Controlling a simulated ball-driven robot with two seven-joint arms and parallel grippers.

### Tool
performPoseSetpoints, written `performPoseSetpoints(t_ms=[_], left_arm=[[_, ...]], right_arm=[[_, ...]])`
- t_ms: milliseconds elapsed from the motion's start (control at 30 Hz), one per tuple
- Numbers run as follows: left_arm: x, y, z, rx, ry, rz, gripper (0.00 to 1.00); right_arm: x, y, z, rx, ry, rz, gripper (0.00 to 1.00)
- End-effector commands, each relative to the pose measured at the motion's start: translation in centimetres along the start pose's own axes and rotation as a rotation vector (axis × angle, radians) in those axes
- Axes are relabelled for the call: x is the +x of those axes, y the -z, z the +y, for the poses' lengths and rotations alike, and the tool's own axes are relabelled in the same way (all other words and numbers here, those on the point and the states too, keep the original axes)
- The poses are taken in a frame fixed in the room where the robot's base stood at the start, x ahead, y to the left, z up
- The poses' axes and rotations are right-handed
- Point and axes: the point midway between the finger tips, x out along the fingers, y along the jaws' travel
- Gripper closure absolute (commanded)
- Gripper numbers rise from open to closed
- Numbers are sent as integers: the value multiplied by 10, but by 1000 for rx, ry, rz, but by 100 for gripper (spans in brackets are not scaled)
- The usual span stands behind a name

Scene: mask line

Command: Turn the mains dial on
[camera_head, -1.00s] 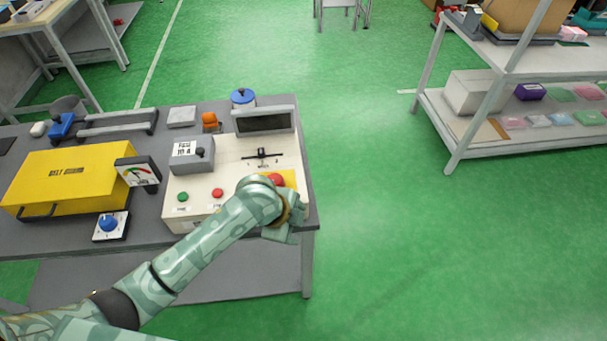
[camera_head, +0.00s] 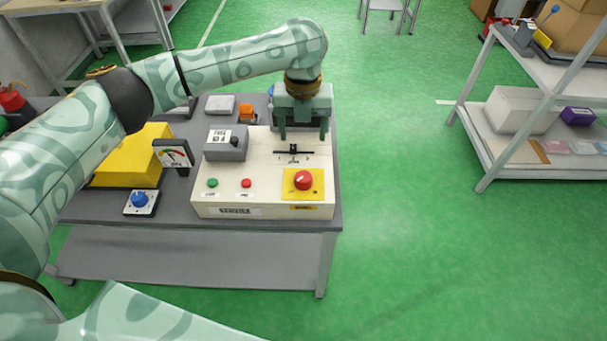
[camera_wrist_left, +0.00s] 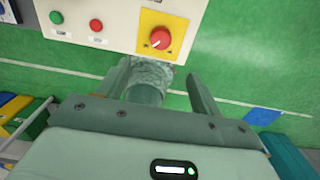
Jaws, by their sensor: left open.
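A red round dial (camera_head: 303,180) sits on a yellow square plate (camera_head: 290,192) at the front right of the cream control console (camera_head: 240,201). It also shows in the left wrist view (camera_wrist_left: 160,38), ahead of the fingers; its pointer setting is too small to tell. My left gripper (camera_head: 303,136) is open and empty. In the head view it appears over the console's back part, fingers down, behind the dial and apart from it. It hides most of the dark display. My right gripper is out of view.
The console also has a green button (camera_head: 212,183), a smaller red button (camera_head: 246,183), a black slider (camera_head: 293,151) and a grey box (camera_head: 226,147) with a black knob.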

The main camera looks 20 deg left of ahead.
Motion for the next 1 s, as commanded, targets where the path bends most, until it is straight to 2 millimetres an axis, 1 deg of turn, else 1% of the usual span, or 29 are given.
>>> performPoseSetpoints(t_ms=[167, 400, 500, 600, 700, 800, 1000], left_arm=[[35, 1, 0, -1, 0, 6, 34], [99, 2, -1, -2, 1, 6, 34], [121, 1, -1, -2, 1, 5, 34], [139, 1, -1, -2, 1, 4, 34], [151, 1, -1, -2, 1, 2, 34], [157, 1, -2, -1, 2, 1, 34], [159, 1, -2, -2, 3, 0, 34]], right_arm=[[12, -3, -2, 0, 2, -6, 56], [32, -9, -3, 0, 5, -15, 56], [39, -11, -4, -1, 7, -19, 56], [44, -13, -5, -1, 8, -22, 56], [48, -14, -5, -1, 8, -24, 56], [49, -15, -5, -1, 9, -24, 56], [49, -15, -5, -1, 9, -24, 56]])
